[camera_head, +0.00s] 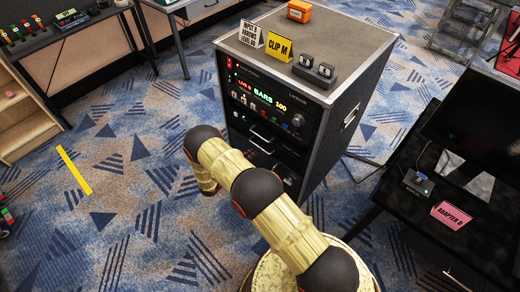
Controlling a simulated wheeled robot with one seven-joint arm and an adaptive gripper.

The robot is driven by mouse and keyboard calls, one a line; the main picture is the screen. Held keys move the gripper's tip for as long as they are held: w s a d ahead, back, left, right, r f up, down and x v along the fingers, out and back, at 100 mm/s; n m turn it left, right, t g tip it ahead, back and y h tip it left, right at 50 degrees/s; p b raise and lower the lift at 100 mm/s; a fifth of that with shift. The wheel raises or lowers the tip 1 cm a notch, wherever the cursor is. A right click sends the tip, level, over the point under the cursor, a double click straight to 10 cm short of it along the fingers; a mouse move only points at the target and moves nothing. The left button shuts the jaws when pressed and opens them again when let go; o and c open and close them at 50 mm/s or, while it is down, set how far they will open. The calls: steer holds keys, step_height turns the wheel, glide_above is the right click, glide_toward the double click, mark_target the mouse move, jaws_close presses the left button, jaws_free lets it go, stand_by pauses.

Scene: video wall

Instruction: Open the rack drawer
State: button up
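A black equipment rack (352,110) on the carpet has a grey top and a front panel with a lit display reading "BARS 100" and several knobs. Below the panel are dark fronts with a drawer handle (262,136) that shows as a pale bar. The drawer front looks flush with the rack, but the lower part is partly hidden by my arm. My arm reaches from the bottom right to the front left of the rack. My gripper is not visible; the arm's far end bends down beside the rack front.
On the rack top are an orange box (300,10), a yellow "CLIP M" card (279,47), a white card (251,33) and a dark dock (315,72). A black table (400,185) stands close at right. Carpet left of the rack is open, with a yellow strip (74,170).

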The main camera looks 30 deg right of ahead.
mark_target(261, 148)
steer(key=b+x, duration=0.1)
steer(key=x, duration=0.6)
steer(key=shift+d+f+b, duration=0.1)
steer(key=shift+d+b, duration=0.25)
jaws_close()
stand_by(0.5)
steer(key=f+b+v, duration=0.1)
steer(key=f+v, duration=0.1)
steer(key=v, duration=1.1)
steer(key=a+f+b+v, duration=0.1)
steer(key=f+v, duration=0.2)
steer(key=v, duration=1)
steer(key=shift+f, duration=0.25)
steer(key=shift+s+a, duration=0.15)
jaws_free()
